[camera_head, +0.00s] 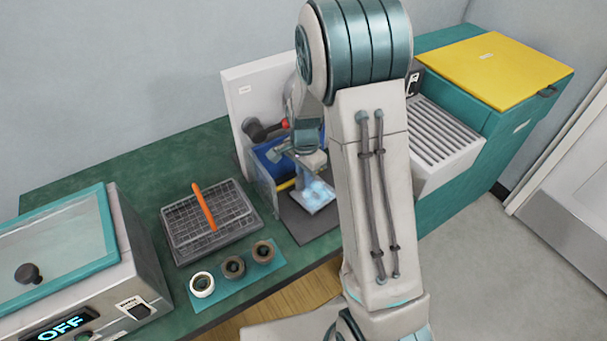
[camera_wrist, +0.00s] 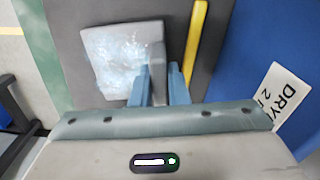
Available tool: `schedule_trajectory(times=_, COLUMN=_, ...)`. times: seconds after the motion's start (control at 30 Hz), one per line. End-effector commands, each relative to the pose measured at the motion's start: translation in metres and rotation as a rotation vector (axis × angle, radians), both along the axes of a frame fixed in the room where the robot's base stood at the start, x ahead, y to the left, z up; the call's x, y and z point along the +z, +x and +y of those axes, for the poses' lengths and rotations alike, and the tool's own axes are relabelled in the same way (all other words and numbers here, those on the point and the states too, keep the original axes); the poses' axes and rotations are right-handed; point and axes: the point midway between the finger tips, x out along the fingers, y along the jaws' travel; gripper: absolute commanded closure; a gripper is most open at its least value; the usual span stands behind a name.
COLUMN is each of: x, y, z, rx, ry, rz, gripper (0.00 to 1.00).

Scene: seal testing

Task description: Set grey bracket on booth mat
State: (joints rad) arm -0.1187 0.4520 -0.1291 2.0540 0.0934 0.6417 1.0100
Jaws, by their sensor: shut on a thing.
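The grey bracket (camera_wrist: 157,66) is pinched between the two blue-grey fingers of my gripper (camera_wrist: 159,85) in the wrist view. A pale square plate (camera_wrist: 112,52) with whitish-blue mottling adjoins it on the left and looks like the bracket's flat base. In the head view my gripper (camera_head: 308,158) points down, with the plate (camera_head: 316,198) below it. The booth mat appears to be the dark grey sheet (camera_head: 292,217), also under the plate in the wrist view (camera_wrist: 220,40). I cannot tell whether the plate touches the mat.
A yellow strip (camera_wrist: 195,42) and a blue unit (camera_wrist: 270,40) with a "DRY" label are close on the right. Left of the mat are a rack with an orange handle (camera_head: 204,207), several rings on a teal pad (camera_head: 232,284), and a machine showing "OFF" (camera_head: 60,327).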

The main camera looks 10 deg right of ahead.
Motion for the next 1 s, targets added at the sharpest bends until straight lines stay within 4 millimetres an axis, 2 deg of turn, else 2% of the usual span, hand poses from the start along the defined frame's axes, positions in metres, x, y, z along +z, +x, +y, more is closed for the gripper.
schedule_trajectory(times=0.73, x=-0.0076, y=0.0004, z=0.0003, rx=0.001, ry=0.0, rz=-0.001, gripper=1.0)
schedule_trajectory(times=0.77, x=-0.0076, y=0.0004, z=0.0003, rx=0.001, ry=0.0, rz=-0.001, gripper=0.83)
schedule_trajectory(times=0.83, x=-0.0076, y=0.0004, z=0.0003, rx=0.001, ry=0.0, rz=-0.001, gripper=0.63)
schedule_trajectory(times=0.87, x=-0.0077, y=0.0004, z=0.0003, rx=0.001, ry=0.0, rz=-0.001, gripper=0.6)
schedule_trajectory(times=1.0, x=-0.0079, y=0.0003, z=0.0004, rx=0.001, ry=0.0, rz=-0.001, gripper=0.6)
